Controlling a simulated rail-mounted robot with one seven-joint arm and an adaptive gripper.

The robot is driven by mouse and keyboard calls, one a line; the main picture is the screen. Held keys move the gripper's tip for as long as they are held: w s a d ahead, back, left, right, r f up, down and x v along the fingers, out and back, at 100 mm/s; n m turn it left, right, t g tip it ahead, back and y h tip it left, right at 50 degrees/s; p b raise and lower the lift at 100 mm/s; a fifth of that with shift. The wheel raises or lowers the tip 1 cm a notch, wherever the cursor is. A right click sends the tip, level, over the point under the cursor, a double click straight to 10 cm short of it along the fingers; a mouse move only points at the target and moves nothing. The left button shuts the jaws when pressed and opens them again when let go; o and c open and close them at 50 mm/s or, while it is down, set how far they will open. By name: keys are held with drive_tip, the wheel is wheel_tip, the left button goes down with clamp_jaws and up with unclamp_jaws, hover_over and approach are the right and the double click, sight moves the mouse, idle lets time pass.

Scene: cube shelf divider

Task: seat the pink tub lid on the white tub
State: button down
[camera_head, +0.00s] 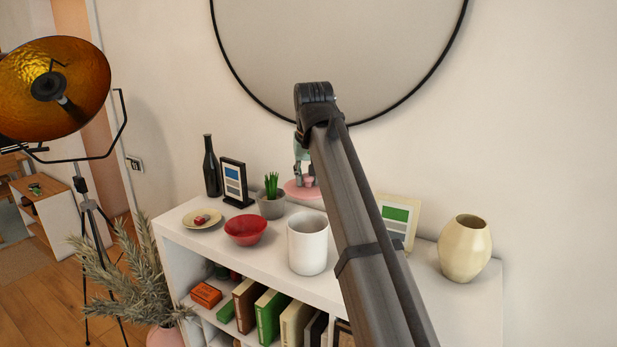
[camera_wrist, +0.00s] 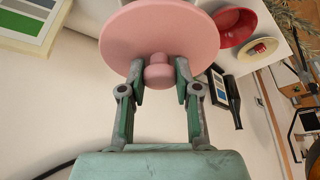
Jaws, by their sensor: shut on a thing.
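The pink tub lid (camera_wrist: 160,35) is a round disc with a knob (camera_wrist: 159,72) on top. My gripper (camera_wrist: 158,76) is shut on the knob, one finger on each side. In the head view the lid (camera_head: 297,189) hangs under my gripper (camera_head: 305,178), its right part hidden by my arm. The white tub (camera_head: 307,248) stands upright and open-topped near the shelf's front edge. The lid shows above and behind the tub in that view, apart from it. The tub is not clearly seen in the wrist view.
On the white shelf top (camera_head: 180,222) stand a red bowl (camera_head: 246,230), a potted plant (camera_head: 271,203), a plate (camera_head: 203,219), a dark bottle (camera_head: 211,170), a dark frame (camera_head: 234,183), a light frame (camera_head: 399,217) and a cream vase (camera_head: 465,249). A round mirror (camera_head: 340,45) hangs behind.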

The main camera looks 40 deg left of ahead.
sight(310, 192)
wheel_tip(310, 192, down, 8)
drive_tip(key=b, duration=0.1)
idle(0.8)
drive_tip(key=shift+f+b, duration=0.35)
drive_tip(key=shift+f, duration=0.65)
idle(1.0)
drive_tip(key=c, duration=1.2)
unclamp_jaws()
drive_tip(key=shift+o, duration=0.2)
drive_tip(key=o, duration=0.6)
drive_tip(key=shift+d+r, duration=0.1)
drive_tip(key=shift+r, duration=0.05)
drive_tip(key=shift+p+v, duration=2.05)
drive_tip(key=shift+v, duration=1.8)
